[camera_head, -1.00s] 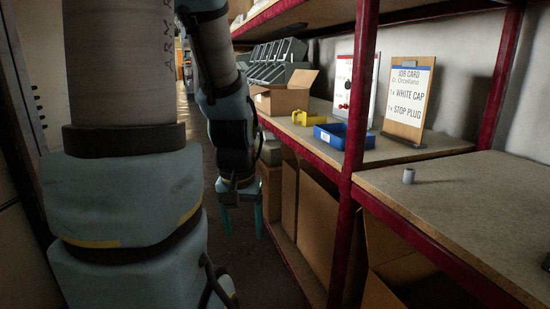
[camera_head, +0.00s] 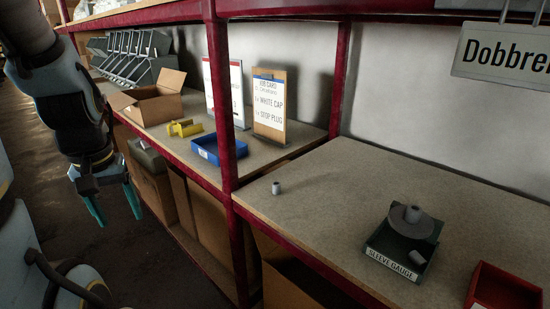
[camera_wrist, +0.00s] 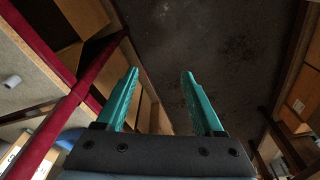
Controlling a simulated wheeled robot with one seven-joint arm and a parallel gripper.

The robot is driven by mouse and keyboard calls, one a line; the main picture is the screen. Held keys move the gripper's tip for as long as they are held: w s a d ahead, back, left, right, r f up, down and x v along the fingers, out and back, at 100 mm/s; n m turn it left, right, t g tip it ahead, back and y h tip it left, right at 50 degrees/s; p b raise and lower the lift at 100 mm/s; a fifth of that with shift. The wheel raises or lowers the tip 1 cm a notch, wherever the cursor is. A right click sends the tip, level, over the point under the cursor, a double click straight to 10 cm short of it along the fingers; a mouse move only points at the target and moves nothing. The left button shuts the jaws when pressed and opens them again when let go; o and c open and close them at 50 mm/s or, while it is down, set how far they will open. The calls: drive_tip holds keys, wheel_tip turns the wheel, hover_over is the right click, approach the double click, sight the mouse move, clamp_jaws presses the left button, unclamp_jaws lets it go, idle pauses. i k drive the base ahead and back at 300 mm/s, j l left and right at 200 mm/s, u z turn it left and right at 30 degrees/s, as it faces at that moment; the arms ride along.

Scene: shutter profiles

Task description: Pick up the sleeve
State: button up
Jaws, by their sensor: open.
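A small grey sleeve-like cylinder (camera_head: 276,188) stands upright on the right-hand shelf, near its left front corner. A pale cylinder, apparently the same one, shows at the left edge of the wrist view (camera_wrist: 12,81). My gripper (camera_head: 120,215) hangs at the left over the floor, outside the shelves and well away from the cylinder. Its teal fingers (camera_wrist: 160,90) are apart and empty.
A red post (camera_head: 222,110) stands between the shelf sections. A blue bin (camera_head: 215,150), a yellow part (camera_head: 184,128), an open carton (camera_head: 150,105) and a job card (camera_head: 269,105) are on the left section. A red bin (camera_head: 503,290) is at the right. Shelf surface around the cylinder is clear.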

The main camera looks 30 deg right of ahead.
sight(412, 215)
drive_tip(key=i+z, duration=0.2)
drive_tip(key=z, duration=0.65)
drive_tip(key=k+l+z, duration=0.15)
drive_tip(key=z, duration=0.95)
drive_tip(key=l, duration=0.7)
drive_tip(key=k+l+u, duration=0.1)
drive_tip(key=l, duration=1.25)
drive_tip(key=u, duration=0.45)
drive_tip(key=l+u, duration=0.1)
drive_tip(key=u, duration=1.15)
drive_tip(key=k+u, duration=0.1)
drive_tip(key=u, duration=0.8)
